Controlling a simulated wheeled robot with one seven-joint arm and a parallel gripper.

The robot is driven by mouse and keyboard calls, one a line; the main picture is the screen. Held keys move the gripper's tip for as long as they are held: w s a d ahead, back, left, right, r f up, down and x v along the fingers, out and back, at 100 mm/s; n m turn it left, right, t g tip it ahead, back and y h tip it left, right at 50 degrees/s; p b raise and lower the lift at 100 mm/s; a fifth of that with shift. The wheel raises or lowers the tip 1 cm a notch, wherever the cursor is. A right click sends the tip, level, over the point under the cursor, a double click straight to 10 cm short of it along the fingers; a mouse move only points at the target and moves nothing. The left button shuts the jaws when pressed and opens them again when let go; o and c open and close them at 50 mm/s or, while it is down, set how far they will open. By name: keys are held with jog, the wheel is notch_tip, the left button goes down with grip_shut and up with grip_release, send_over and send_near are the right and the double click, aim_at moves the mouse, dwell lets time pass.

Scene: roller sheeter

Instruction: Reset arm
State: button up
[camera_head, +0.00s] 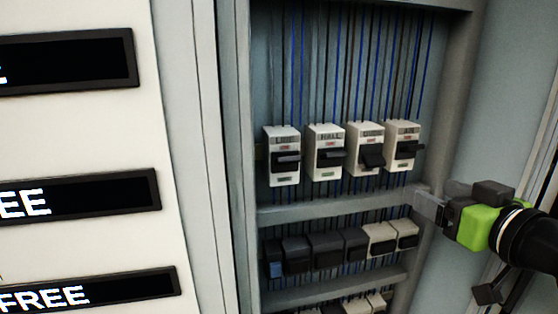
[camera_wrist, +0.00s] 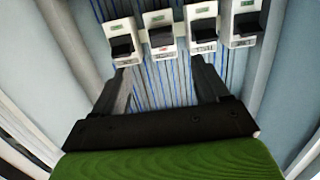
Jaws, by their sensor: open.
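My gripper (camera_head: 428,206) is at the right of the cabinet in the head view, near the middle rail and lower right of the fourth breaker. In the wrist view my gripper (camera_wrist: 163,78) has its two dark fingers spread, with nothing between them. Four white breakers with black levers stand in a row: the first (camera_head: 282,174), the second marked HALL (camera_head: 325,172), the third (camera_head: 362,168) and the fourth (camera_head: 401,163). The third lever hangs lower than its neighbours. The same row shows at the top of the wrist view (camera_wrist: 160,18), apart from the fingers.
Below the breakers runs a grey rail (camera_head: 330,207), then a row of dark and pale modules (camera_head: 325,249). Blue and dark wires hang behind. A cabinet wall (camera_head: 500,100) rises at the right. A white panel (camera_head: 90,130) with black displays, some reading FREE, stands at the left.

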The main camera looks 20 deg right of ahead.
jog(key=w+a+f+g+y, duration=0.3)
jog(key=a+f+g, duration=0.2)
jog(key=a+f, duration=0.7)
jog(key=s+a+f+g+h+p, duration=0.1)
jog(key=s+a+f+g+h, duration=0.1)
jog(key=s+a+f+g, duration=0.7)
jog(key=s+r+t+p, duration=0.3)
jog(key=r+p, duration=1)
jog(key=shift+s+d+n+p, duration=0.2)
jog(key=shift+n+p, duration=0.1)
jog(key=shift+p, duration=0.1)
jog(key=shift+r, duration=0.1)
